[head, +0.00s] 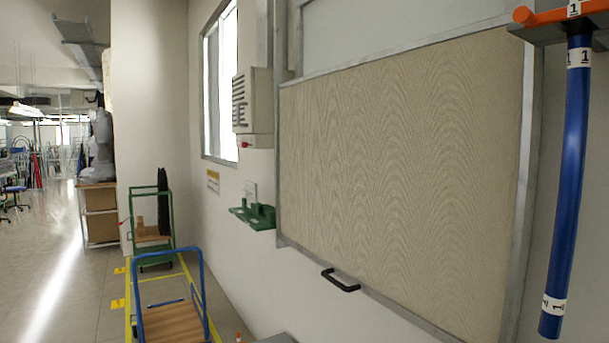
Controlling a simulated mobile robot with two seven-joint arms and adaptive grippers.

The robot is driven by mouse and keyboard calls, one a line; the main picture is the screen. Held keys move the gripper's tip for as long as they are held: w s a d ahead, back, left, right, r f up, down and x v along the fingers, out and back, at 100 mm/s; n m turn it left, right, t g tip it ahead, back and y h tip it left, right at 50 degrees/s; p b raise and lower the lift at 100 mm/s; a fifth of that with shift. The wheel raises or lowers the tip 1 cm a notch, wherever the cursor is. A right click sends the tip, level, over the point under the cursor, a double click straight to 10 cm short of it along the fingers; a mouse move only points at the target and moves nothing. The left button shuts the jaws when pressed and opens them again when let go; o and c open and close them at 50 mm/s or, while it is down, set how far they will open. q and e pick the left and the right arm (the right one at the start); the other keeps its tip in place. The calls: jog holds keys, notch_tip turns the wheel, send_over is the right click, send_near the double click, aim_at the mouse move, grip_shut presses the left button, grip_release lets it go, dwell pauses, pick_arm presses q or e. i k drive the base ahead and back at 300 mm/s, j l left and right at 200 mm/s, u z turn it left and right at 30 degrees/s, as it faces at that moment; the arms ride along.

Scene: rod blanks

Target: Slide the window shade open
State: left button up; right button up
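The window shade (400,170) is a large beige panel with a wavy wood-grain pattern on the wall at the right. It sits in a grey metal frame (524,200) and covers most of the framed area. A paler plain strip shows above its top edge. A black bar handle (340,281) sticks out at the panel's lower edge, left of the middle. Nothing touches the handle. Neither of my grippers is in view.
A blue rod (568,190) with number labels hangs from an orange-ended bracket (540,20) at the right, in front of the frame's edge. A green wall shelf (254,215), a grey wall box (252,105) and a blue-handled cart (172,318) are to the left.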

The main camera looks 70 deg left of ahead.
aim_at(398, 166)
jog(key=u, duration=1.85)
